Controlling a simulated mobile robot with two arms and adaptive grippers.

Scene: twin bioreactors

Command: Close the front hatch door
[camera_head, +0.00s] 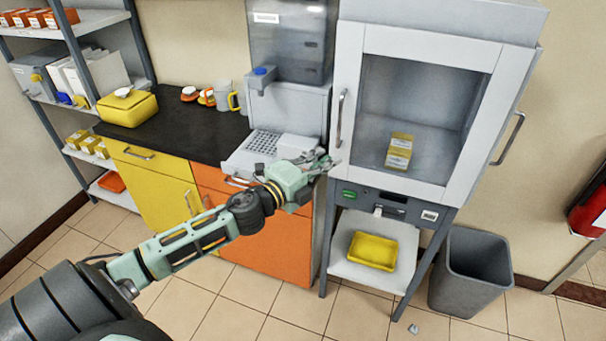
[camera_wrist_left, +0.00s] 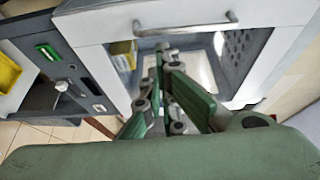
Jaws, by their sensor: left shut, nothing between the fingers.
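The front hatch door (camera_head: 355,120) is a white frame with a clear window on the grey cabinet at centre right. It looks flush or nearly flush with the cabinet; I cannot tell if a small gap remains. Its vertical handle (camera_head: 340,118) is on the door's left side; a handle (camera_wrist_left: 185,22) also crosses the top of the left wrist view. My left gripper (camera_head: 332,163) is shut and empty, just below the handle by the door's lower left edge. Its fingers (camera_wrist_left: 162,62) point towards the door frame; contact cannot be told. My right gripper is out of view.
A yellow box (camera_head: 399,152) stands inside the cabinet. Below are a control panel with a green button (camera_head: 349,194) and a shelf with a yellow tray (camera_head: 373,251). A dispenser (camera_head: 290,100) stands left of the cabinet, a grey bin (camera_head: 470,275) right of it.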

